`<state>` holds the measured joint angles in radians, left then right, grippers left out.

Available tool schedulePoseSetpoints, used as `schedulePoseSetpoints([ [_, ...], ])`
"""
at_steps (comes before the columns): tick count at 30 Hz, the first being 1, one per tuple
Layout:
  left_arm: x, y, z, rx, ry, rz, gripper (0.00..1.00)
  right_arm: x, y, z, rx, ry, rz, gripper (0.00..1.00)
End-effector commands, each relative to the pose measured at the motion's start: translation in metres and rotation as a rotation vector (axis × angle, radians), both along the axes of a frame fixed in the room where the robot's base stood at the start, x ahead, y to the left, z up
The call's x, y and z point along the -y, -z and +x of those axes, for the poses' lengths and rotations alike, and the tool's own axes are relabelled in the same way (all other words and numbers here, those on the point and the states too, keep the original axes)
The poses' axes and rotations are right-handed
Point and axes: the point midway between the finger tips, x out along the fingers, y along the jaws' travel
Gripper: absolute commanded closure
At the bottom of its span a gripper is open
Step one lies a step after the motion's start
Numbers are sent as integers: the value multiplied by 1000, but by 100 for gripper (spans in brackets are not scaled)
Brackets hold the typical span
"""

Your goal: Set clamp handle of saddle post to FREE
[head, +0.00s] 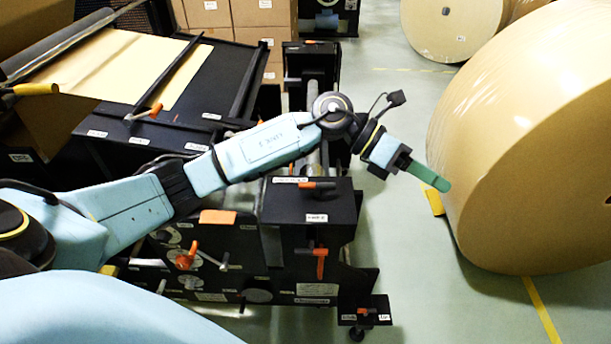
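Several orange handles show on the black machine, and their labels are too small to read. One orange handle (317,185) lies flat across the top of a black block (305,207). Another orange-topped handle (320,262) hangs down on the front face below it. A small orange handle (366,312) sits on a low foot bracket. I cannot tell which belongs to the saddle post. My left gripper (436,179) reaches past the block to the right, over the floor, touching no handle. Its green fingers look like one piece, so their opening is unclear. My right gripper is not in view.
A large kraft roll (540,150) stands at the right, close to the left gripper in the picture. A yellow wedge (434,203) lies by it. Another roll (450,25) and cardboard boxes (235,15) are behind. Green floor (430,290) is free at the front.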

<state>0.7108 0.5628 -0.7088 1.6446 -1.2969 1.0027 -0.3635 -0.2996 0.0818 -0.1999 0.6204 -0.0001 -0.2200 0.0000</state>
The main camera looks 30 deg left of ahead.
Motion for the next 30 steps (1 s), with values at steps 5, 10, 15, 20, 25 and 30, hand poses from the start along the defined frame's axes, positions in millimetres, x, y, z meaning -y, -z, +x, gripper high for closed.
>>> schedulePoseSetpoints([
  [5,-91,29,21,55,154,530,61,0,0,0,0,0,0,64],
  [10,-188,23,28,-24,221,913,61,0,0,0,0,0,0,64],
  [15,-244,5,24,-115,239,1104,61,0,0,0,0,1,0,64],
  [20,-258,6,21,-146,244,1153,61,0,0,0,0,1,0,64],
  [25,-255,32,15,-148,248,1151,61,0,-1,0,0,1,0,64],
  [30,-250,68,9,-147,248,1148,61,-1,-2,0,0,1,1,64],
])
